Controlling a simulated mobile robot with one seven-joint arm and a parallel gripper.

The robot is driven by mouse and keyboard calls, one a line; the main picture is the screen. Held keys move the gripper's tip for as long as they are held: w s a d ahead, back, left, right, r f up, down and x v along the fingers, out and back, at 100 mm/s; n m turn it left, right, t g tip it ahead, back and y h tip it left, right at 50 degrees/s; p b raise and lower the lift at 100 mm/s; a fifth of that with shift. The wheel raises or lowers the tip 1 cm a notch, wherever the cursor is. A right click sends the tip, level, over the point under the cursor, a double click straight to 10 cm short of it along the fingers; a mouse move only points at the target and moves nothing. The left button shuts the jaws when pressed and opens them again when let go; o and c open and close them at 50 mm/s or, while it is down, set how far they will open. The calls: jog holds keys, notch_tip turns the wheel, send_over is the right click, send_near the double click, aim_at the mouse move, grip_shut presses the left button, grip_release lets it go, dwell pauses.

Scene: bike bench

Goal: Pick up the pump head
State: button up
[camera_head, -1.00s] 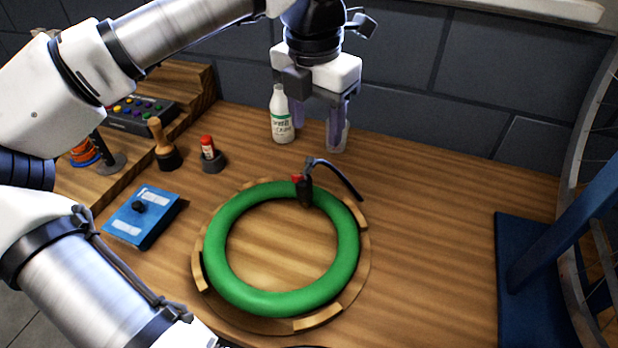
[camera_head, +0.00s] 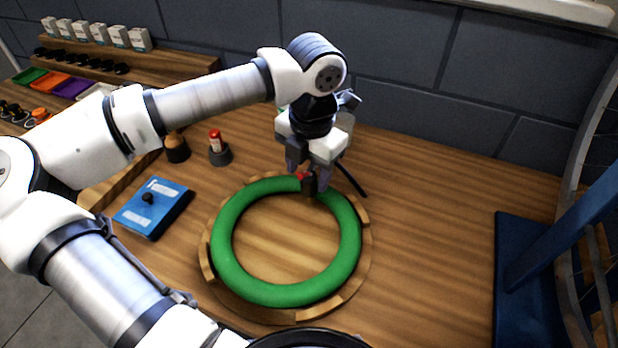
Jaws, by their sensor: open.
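The pump head (camera_head: 309,187) is a small black piece with a red part, sitting at the back of the green ring-shaped tube (camera_head: 228,262). A dark hose (camera_head: 352,179) runs from it to the right and down to the bench. My gripper (camera_head: 308,183) is low over the pump head, pointing down. Its fingers are apart, one on either side of the pump head, and hide much of it. I cannot tell whether they touch it. The green tube lies in a round wooden holder (camera_head: 364,262).
A blue box (camera_head: 152,208) with a black knob lies left of the ring. A red-capped small bottle in a dark cup (camera_head: 219,148) and a wooden-handled tool (camera_head: 176,148) stand behind it. A blue stand (camera_head: 560,232) is at the right. Bench between ring and stand is clear.

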jog(key=shift+f, duration=1.2)
grip_shut()
jog(key=shift+r, duration=0.1)
notch_tip(320, 180, up, 20)
jog(key=b, duration=0.2)
jog(key=shift+b, duration=0.35)
